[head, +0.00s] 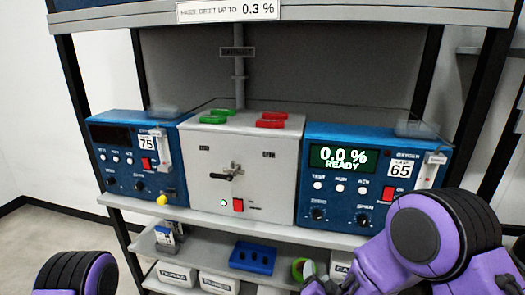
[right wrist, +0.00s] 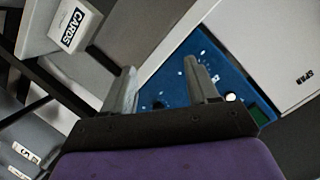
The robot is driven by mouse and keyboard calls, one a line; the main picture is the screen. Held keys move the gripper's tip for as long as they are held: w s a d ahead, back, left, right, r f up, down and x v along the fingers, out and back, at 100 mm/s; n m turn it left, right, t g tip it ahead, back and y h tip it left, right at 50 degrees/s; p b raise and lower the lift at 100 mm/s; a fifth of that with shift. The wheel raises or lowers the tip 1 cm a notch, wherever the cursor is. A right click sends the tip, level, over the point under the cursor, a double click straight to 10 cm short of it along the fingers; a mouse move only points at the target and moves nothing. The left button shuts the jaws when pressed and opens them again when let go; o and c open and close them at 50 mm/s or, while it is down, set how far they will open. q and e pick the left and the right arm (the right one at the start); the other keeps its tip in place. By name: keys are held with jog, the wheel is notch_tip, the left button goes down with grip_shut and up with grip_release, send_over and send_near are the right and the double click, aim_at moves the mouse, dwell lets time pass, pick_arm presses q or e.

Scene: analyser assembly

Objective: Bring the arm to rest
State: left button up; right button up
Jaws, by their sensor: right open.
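My right arm comes in from the lower right of the head view. Its gripper (head: 318,279) is low, in front of the lower shelf, partly cut off by the bottom edge. In the right wrist view the two fingers of the right gripper (right wrist: 160,70) stand apart with nothing between them. A blue panel with knobs (right wrist: 165,92) shows beyond them. Of my left arm only a purple and black link shows at the bottom left of the head view; its gripper is out of view.
A blue analyser reading 0.0 % READY (head: 375,172), a grey valve box (head: 215,160) and a dark-screened blue analyser (head: 112,165) stand on the bench. Below are a blue tray (head: 252,258), a green ring (head: 297,268) and white bins (head: 176,275). A CARDS box (right wrist: 75,25) shows in the wrist view.

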jog(key=s+d+f+n+g, duration=0.1)
jog(key=s+d+f+g, duration=0.2)
jog(key=s+f, duration=0.3)
jog(key=s+d+f+n+g, duration=0.1)
jog(key=s+d+f+g, duration=0.3)
jog(key=s, duration=1.1)
jog(key=s+d+f+n+g, duration=0.1)
jog(key=s+d+f+g, duration=0.3)
jog(key=s+f, duration=0.5)
jog(key=shift+s+d+f+h+p, duration=0.2)
jog(key=shift+s+d+h+p, duration=0.25)
jog(key=shift+s+d, duration=0.65)
jog(key=shift+a, duration=0.1)
dwell(2.0)
